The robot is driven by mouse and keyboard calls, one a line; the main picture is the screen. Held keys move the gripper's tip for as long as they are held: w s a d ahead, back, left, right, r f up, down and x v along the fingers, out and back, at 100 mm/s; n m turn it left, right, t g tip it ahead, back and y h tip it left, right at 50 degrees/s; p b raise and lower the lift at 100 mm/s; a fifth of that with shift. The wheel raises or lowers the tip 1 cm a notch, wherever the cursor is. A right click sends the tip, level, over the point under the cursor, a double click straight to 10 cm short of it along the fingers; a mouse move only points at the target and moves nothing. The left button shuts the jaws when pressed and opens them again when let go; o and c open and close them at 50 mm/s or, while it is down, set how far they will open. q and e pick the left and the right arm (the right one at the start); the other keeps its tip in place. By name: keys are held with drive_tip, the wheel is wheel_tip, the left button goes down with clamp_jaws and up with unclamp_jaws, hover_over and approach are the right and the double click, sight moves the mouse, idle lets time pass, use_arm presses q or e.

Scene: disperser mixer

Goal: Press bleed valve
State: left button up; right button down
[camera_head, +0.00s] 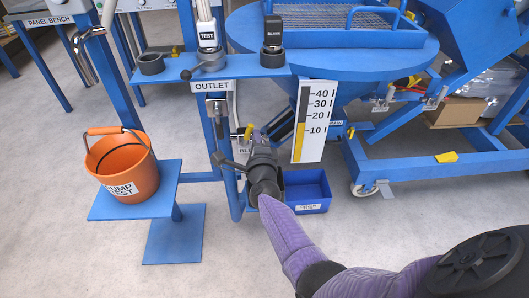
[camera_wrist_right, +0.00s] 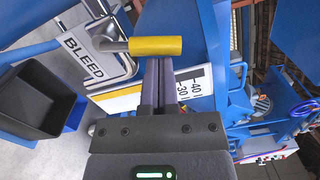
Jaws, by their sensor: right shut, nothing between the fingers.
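The bleed valve has a yellow cylindrical handle, seen in the right wrist view (camera_wrist_right: 155,46) beside a white BLEED label (camera_wrist_right: 88,58). In the head view the yellow handle (camera_head: 248,132) is small, below the OUTLET label (camera_head: 212,86), and partly crowded by my gripper. My right gripper (camera_head: 258,137) reaches up to the valve from below. In the wrist view its two fingers (camera_wrist_right: 158,75) are shut together and empty, with their tips at the yellow handle. I cannot tell whether they touch it. My left gripper is not in view.
An orange bucket (camera_head: 122,168) stands on a blue shelf (camera_head: 165,203) at left. A blue bin (camera_head: 307,188) is on the floor behind my right gripper. A white level scale (camera_head: 313,120) stands close to its right. Blue frame posts stand left of the valve.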

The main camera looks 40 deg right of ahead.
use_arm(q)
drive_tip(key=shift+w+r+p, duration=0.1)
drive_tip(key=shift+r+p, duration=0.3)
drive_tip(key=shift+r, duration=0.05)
use_arm(e)
drive_tip(key=shift+w+a+r+n, duration=0.3)
drive_tip(key=shift+a+n, duration=0.15)
drive_tip(key=shift+n, duration=0.25)
drive_tip(key=shift+a, duration=0.1)
